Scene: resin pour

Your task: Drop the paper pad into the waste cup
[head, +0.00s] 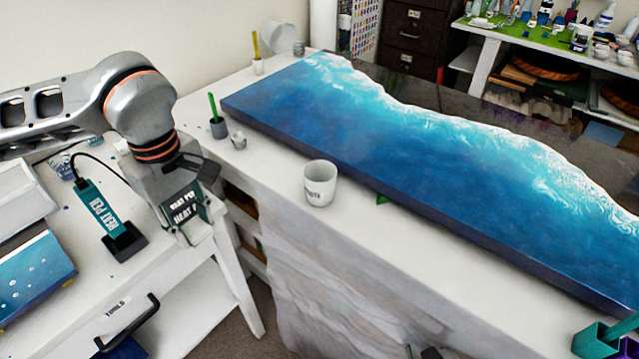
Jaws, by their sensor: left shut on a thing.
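The waste cup (320,183) is white with dark lettering. It stands upright on the white work table near its front edge, before the blue panel. My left gripper (202,172) is at the left, over the tool table and close to the heat pen's box (185,207). It is apart from the waste cup and well to its left. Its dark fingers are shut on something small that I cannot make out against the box. I cannot pick out the paper pad for certain. Dark parts at the bottom edge may be my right gripper (428,352), mostly cut off.
The blue resin panel (400,150) covers much of the work table (270,155). A green-handled tool stands in a small grey cup (218,128). The heat pen (103,210) rests in its stand on the tool table. A gap separates the two tables.

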